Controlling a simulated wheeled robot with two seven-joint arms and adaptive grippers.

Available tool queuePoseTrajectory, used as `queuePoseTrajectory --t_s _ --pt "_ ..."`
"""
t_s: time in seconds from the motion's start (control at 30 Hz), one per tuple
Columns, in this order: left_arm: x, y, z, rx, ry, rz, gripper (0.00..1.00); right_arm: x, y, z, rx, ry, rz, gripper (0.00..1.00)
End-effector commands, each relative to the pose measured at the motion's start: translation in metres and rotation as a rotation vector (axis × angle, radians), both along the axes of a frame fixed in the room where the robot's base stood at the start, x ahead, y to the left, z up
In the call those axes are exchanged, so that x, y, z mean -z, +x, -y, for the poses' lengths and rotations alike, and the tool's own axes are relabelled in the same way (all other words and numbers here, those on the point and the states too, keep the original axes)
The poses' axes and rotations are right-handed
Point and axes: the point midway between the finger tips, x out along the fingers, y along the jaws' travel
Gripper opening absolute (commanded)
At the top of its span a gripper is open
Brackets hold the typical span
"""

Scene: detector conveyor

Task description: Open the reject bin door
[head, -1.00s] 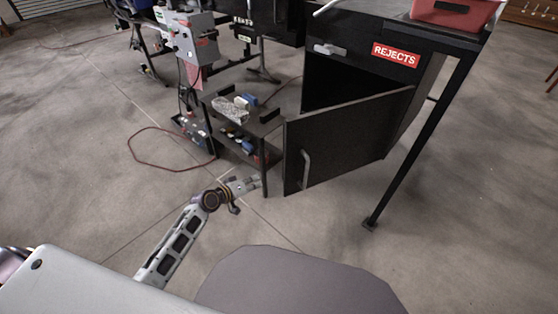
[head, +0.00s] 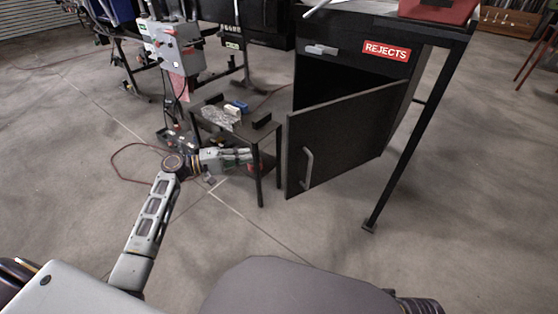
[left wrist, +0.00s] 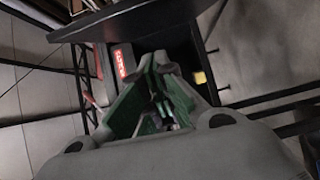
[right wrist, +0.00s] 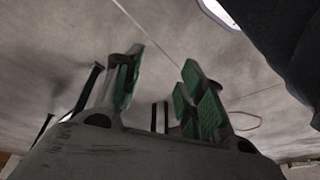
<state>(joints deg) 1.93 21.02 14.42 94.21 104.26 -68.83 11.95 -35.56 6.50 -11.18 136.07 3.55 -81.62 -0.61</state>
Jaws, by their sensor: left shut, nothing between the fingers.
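The reject bin door (head: 345,135) is a dark panel standing swung outward from the black cabinet under the red REJECTS sign (head: 387,50). Dark interior shows above and behind it. Its pale vertical handle (head: 308,167) is on the outer face near the free left edge.
A small black table (head: 225,130) with several small items stands left of the door, close to my left gripper. A grey control box (head: 182,45) and a red cable (head: 125,155) are farther left. A cabinet leg (head: 405,150) stands right of the door. Floor in front is clear.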

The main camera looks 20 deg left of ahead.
Motion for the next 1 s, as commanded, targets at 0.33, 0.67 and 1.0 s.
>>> queuePoseTrajectory --t_s 0.33,0.67,1.0 --pt "-0.008 -0.002 -0.003 0.018 -0.027 0.009 0.00 -0.006 -0.002 0.000 -0.002 0.003 0.001 0.40" --pt "-0.008 0.002 0.002 0.017 -0.027 0.009 0.00 -0.006 -0.001 0.000 -0.002 0.004 0.004 0.40" --pt "-0.008 0.020 0.031 0.018 -0.027 0.010 0.00 -0.010 0.001 -0.002 -0.002 0.015 0.022 0.40"
